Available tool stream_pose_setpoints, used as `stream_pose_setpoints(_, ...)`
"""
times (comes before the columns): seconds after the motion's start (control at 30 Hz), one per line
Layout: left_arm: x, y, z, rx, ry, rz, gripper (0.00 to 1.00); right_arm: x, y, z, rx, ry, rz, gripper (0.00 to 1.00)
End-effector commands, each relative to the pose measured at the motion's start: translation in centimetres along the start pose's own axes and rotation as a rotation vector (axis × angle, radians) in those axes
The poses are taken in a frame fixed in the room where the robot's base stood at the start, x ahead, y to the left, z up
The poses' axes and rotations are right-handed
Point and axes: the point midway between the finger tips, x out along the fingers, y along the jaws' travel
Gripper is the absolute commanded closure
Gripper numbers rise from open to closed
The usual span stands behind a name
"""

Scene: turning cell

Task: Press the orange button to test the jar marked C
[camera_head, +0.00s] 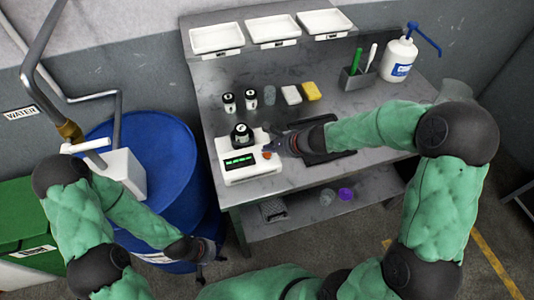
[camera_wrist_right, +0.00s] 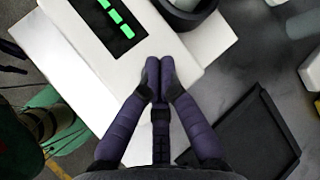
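The white tester (camera_head: 247,172) stands on the bench's left part, with a lit green display (camera_head: 240,161). The orange button (camera_head: 267,155) is on its right side, just beside my right gripper (camera_head: 272,146). A dark jar with a white label (camera_head: 241,136) sits on top of the tester; I cannot read its letter. In the right wrist view the fingertips (camera_wrist_right: 158,72) are together and empty, over the tester's white top near the display (camera_wrist_right: 115,22); the button is hidden there. My left gripper (camera_head: 207,250) hangs low beside the blue barrel, too small to tell its opening.
Two more labelled jars (camera_head: 229,102) (camera_head: 251,99), a grey cylinder (camera_head: 270,95), a white block (camera_head: 291,94) and a yellow sponge (camera_head: 311,91) stand behind the tester. A dark tray (camera_head: 340,158) lies right of it. A blue barrel (camera_head: 150,150) stands left of the bench.

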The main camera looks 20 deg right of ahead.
Motion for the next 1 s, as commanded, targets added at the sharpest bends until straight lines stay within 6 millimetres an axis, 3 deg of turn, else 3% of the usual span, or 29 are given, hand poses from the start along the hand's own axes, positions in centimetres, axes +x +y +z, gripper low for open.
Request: stream_pose_setpoints(1.0, 0.9, -0.3, 0.0, 0.0, 0.0, 0.0, 0.6, 0.6, 0.4, -0.4, 0.0, 0.0, 0.0, 1.0)
